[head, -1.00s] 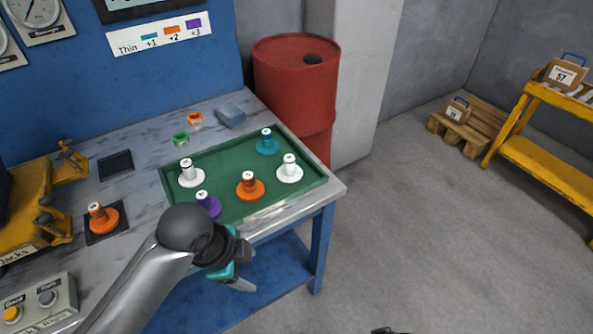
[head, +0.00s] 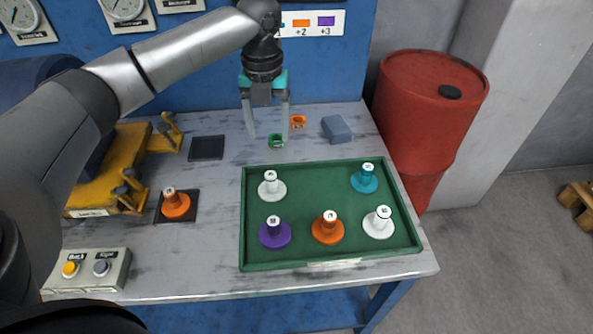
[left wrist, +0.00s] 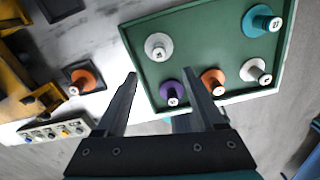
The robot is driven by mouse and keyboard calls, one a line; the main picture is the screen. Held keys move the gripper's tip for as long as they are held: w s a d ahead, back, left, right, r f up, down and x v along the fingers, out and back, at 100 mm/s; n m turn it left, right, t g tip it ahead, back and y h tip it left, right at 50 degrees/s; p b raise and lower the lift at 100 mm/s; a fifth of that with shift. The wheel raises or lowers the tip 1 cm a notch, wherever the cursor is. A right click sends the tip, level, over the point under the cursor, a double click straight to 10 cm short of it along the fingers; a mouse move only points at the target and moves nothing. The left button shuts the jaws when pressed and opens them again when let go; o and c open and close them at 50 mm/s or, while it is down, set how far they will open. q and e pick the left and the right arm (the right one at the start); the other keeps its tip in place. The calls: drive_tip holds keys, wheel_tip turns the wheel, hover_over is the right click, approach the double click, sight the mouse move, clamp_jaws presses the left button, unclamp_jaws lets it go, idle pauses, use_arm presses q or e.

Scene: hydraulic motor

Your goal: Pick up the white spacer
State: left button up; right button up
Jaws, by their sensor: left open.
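Two white spacers stand upright on the green tray (head: 320,178) in the head view. One white spacer (head: 271,187) is at the tray's back left, the other white spacer (head: 379,223) at its front right. In the left wrist view they are the white spacer (left wrist: 158,46) at the left and the white spacer (left wrist: 256,70) at the right. My left gripper (head: 267,137) is open and empty, fingers pointing down, above the table behind the tray. It also shows in the left wrist view (left wrist: 160,82). My right gripper is not in view.
The tray also holds a purple spacer (head: 275,232), an orange spacer (head: 327,227) and a teal spacer (head: 364,178). Another orange spacer (head: 175,203) stands on a dark pad at left. Green and orange rings and a blue-grey block (head: 337,130) lie behind the tray. A red barrel (head: 425,110) stands right.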

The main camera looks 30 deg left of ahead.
use_arm(q)
drive_tip(key=b, duration=0.2)
hover_over(270, 174)
drive_tip(key=f, duration=0.5)
drive_tip(key=shift+w+f, duration=0.1)
drive_tip(key=shift+w, duration=0.1)
wheel_tip(270, 174, down, 3)
drive_tip(key=shift+f+b, duration=0.15)
drive_tip(key=shift+b, duration=0.5)
drive_tip(key=shift+f+b, duration=0.55)
drive_tip(key=shift+f, duration=0.6)
drive_tip(key=shift+s+f+b, duration=0.15)
drive_tip(key=shift+f+b, duration=0.6)
drive_tip(key=shift+f, duration=0.55)
drive_tip(key=shift+f+b, duration=0.3)
drive_tip(key=shift+f, duration=0.45)
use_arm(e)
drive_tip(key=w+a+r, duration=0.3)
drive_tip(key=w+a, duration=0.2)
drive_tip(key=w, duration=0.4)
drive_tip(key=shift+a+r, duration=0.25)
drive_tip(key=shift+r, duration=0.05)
use_arm(q)
drive_tip(key=shift+c, duration=0.2)
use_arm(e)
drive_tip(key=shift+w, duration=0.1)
use_arm(q)
clamp_jaws()
